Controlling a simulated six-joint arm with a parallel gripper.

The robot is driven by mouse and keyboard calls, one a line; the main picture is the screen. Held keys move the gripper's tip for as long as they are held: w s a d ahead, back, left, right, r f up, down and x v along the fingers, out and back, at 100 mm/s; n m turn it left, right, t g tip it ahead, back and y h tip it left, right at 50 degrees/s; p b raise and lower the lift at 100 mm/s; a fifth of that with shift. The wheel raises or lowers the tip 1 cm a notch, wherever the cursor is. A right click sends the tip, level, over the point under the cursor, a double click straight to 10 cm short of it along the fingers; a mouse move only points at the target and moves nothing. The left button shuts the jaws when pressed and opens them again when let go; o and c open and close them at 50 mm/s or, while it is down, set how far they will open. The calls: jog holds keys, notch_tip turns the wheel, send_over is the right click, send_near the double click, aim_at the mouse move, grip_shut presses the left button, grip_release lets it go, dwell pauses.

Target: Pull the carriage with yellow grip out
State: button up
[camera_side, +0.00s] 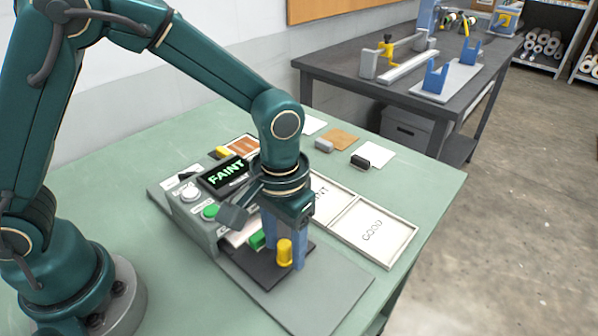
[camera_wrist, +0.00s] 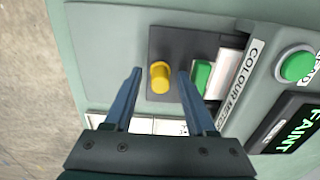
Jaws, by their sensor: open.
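The carriage (camera_side: 245,262) is a dark flat plate beside the grey meter housing, and it also shows in the wrist view (camera_wrist: 177,40). Its yellow grip (camera_side: 285,252) stands upright on it. In the wrist view the yellow grip (camera_wrist: 159,76) lies between my two blue fingers. My gripper (camera_side: 284,262) points down at the grip, and it also shows in the wrist view (camera_wrist: 159,72). The fingers are open, with a gap on both sides of the grip. A green block (camera_side: 258,239) is beside the grip, towards the housing, and also shows in the wrist view (camera_wrist: 202,76).
The colour meter (camera_side: 195,222) has a green button (camera_side: 210,211), a white button (camera_side: 190,194) and a display (camera_side: 226,175) reading FAINT. A tray marked GOOD (camera_side: 400,250) lies to the right. Small blocks and sheets lie behind. Green table surface is free at the front.

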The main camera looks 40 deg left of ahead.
grip_shut()
dwell(1.4)
